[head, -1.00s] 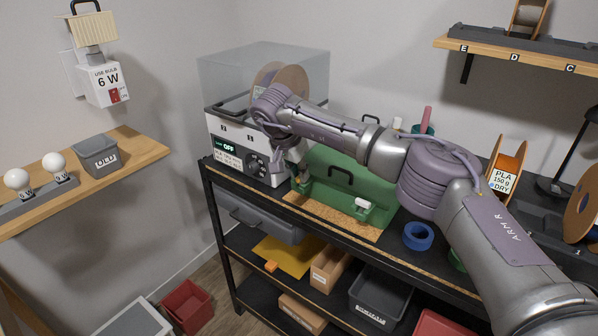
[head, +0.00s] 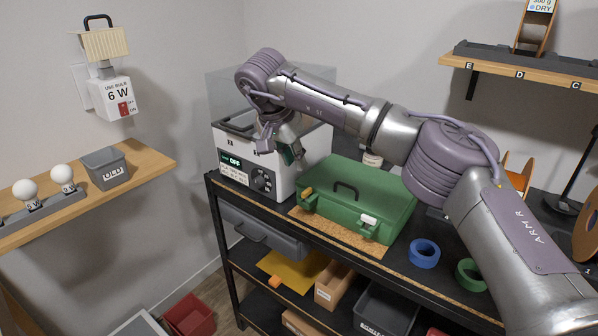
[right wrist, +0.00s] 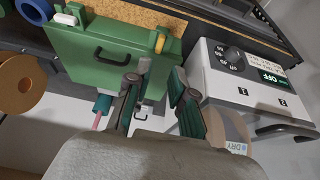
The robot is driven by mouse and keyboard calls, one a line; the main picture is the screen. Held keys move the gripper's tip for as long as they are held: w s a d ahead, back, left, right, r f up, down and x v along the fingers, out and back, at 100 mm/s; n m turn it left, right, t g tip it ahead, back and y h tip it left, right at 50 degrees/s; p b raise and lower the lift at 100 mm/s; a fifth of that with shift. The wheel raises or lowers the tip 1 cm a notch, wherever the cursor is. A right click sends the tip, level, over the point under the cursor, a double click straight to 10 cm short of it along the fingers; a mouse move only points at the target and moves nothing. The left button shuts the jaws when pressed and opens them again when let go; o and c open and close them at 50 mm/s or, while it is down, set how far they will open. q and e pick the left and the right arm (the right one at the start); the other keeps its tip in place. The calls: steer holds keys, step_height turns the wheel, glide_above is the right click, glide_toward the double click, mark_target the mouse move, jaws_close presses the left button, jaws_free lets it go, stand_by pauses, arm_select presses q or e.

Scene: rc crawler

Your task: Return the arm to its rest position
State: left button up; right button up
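My right arm reaches in from the right in the head view, its upper links raised over the bench. My right gripper (head: 291,155) hangs in front of the white machine with the "OFF" display (head: 232,161), above and left of the green case (head: 380,197). In the right wrist view the two fingers of the right gripper (right wrist: 160,72) stand apart with nothing between them. The green case shows beyond them at upper left, the white machine (right wrist: 218,88) at right. My left gripper is not in view.
The case, with its black handle, lies on the black bench beside blue (head: 424,254) and green (head: 470,274) rings. A wall shelf (head: 525,75) is at upper right. A wooden shelf (head: 150,160) with bulbs and a grey bin (head: 104,168) is at left. Air above the case is partly open.

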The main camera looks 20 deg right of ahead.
steer(key=shift+s+a+r, duration=0.15)
steer(key=shift+a+r, duration=0.05)
steer(key=shift+r, duration=0.35)
